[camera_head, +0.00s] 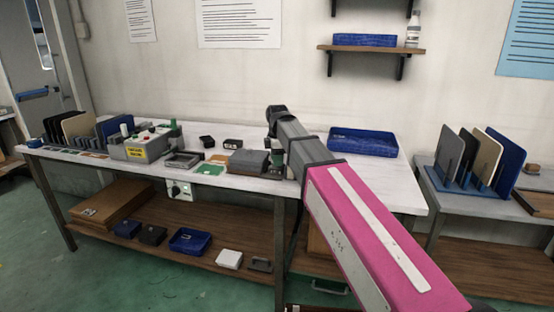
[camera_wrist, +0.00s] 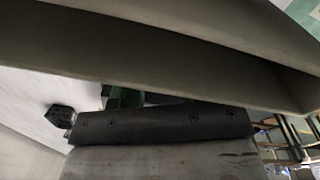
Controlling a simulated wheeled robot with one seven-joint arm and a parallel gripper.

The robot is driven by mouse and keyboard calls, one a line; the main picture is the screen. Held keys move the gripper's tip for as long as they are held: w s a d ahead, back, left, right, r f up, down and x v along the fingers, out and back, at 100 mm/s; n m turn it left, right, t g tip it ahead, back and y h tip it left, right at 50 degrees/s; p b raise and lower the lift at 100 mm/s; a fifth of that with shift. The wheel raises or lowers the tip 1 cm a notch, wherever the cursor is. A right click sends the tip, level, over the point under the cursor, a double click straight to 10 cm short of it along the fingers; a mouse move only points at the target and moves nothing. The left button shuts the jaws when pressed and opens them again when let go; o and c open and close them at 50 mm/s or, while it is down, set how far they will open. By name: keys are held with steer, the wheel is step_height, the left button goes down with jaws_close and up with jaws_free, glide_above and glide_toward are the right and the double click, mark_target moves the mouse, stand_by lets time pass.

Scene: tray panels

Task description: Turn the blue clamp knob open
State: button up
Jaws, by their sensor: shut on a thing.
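My arm reaches from the lower right of the head view, and its far end stands over the right-middle of the workbench (camera_head: 312,187). My gripper (camera_head: 277,150) is at the far end, mostly hidden behind my arm links, beside a small green part (camera_head: 277,161). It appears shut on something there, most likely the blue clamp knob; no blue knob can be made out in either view. The wrist view shows a large grey-brown shape close up, a dark bolted bar (camera_wrist: 160,123) over a grey block (camera_wrist: 165,160), a black faceted piece (camera_wrist: 62,118) and a green part (camera_wrist: 124,97).
A grey block (camera_head: 248,162) stands just left of my arm end. A blue tray (camera_head: 362,142) lies at the right of the bench. A second table with upright panels stands far right.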

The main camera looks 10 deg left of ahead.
steer(key=shift+n, duration=0.7)
steer(key=o, duration=0.9)
step_height(320, 180, up, 11)
steer(key=shift+s+d+f, duration=0.1)
steer(key=shift+s, duration=0.05)
